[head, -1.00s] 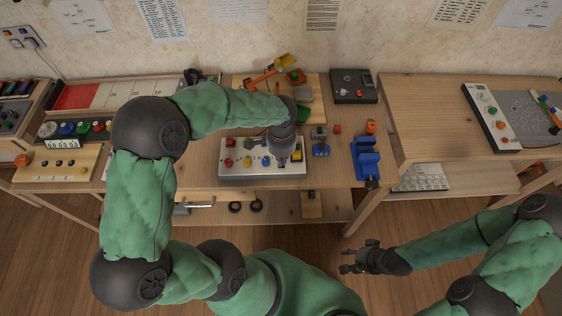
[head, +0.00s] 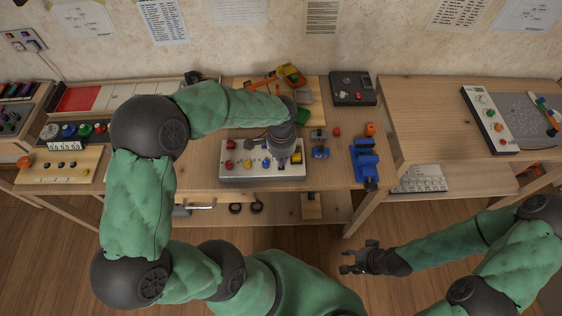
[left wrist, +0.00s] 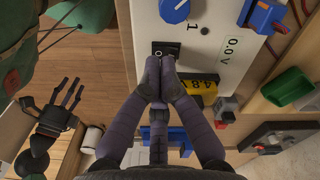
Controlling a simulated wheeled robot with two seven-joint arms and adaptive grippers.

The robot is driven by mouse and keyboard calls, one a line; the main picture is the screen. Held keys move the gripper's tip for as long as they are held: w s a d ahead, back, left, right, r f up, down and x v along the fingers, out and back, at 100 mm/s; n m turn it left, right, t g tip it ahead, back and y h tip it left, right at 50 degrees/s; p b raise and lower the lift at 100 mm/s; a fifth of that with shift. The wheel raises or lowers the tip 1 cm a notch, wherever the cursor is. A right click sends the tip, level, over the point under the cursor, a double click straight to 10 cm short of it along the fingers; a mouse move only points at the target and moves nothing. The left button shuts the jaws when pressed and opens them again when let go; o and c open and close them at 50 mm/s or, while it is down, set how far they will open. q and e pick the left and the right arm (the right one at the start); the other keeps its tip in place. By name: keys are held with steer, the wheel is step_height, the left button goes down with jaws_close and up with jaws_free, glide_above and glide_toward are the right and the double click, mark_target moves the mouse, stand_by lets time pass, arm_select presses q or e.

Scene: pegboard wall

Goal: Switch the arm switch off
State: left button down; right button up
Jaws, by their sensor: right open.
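A black rocker switch (left wrist: 163,48) with a "0" mark shows on the white control panel (left wrist: 205,50) in the left wrist view; a "1" is printed beside it. My left gripper's (left wrist: 159,68) fingertips are together, right at the switch and covering part of it. I cannot tell whether they press it. In the head view the panel (head: 240,178) lies on the bench, and my left gripper (head: 283,161) is over its right part, mostly hidden by my wrist. My right gripper (head: 350,262) is open and empty, off the bench's front.
The right bench's middle is clear.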

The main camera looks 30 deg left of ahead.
arm_select(q)
steer(key=shift+r+p, duration=1.9)
steer(key=shift+r, duration=0.65)
arm_select(e)
step_height(320, 180, up, 4)
